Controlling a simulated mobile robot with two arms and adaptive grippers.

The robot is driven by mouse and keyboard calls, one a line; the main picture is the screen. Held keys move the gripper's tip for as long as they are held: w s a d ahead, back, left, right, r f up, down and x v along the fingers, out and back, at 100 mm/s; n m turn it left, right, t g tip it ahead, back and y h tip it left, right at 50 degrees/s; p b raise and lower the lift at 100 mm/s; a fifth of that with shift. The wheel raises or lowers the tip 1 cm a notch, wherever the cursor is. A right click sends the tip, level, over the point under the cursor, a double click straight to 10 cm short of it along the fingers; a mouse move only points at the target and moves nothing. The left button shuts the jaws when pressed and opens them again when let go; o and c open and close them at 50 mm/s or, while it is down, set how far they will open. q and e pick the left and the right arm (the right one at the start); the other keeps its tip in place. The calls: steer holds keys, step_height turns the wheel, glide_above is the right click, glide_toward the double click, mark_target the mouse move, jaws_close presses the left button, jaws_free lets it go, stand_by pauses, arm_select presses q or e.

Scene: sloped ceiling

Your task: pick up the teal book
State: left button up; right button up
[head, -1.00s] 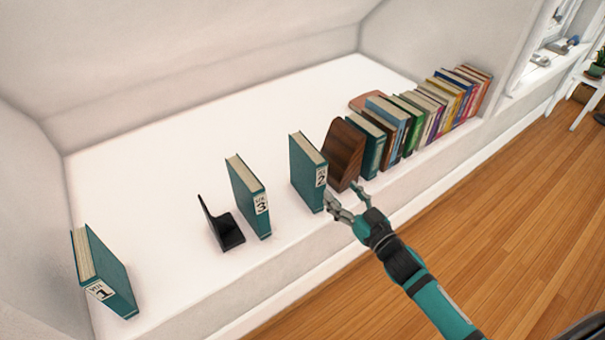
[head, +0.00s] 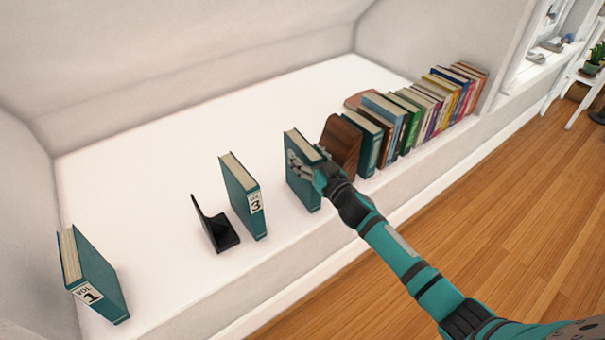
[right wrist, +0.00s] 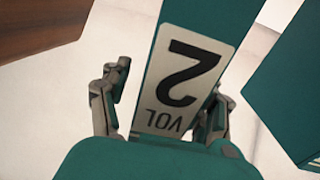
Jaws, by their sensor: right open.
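Teal book Vol 2 (head: 302,190) stands upright on the white ledge. Its spine, with a white label, fills the middle of the right wrist view (right wrist: 190,75). My right gripper (head: 305,163) is open at this spine. In the right wrist view its fingers (right wrist: 162,105) lie on either side of the spine, and I cannot tell whether they touch it. Teal book Vol 3 (head: 236,200) stands upright to the left, and teal book Vol 1 (head: 98,275) stands at the far left. Another teal book (head: 370,145) stands in the row at right. My left gripper is not in view.
A brown wooden bookend (head: 341,143) stands just right of Vol 2, against a row of several books (head: 430,105). A black bookend (head: 215,230) stands left of Vol 3. The white ledge (head: 170,155) is clear behind the books. Wooden floor (head: 500,200) lies in front.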

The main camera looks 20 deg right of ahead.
steer(key=shift+w, duration=0.15)
jaws_close()
steer(key=shift+r, duration=0.25)
stand_by(0.4)
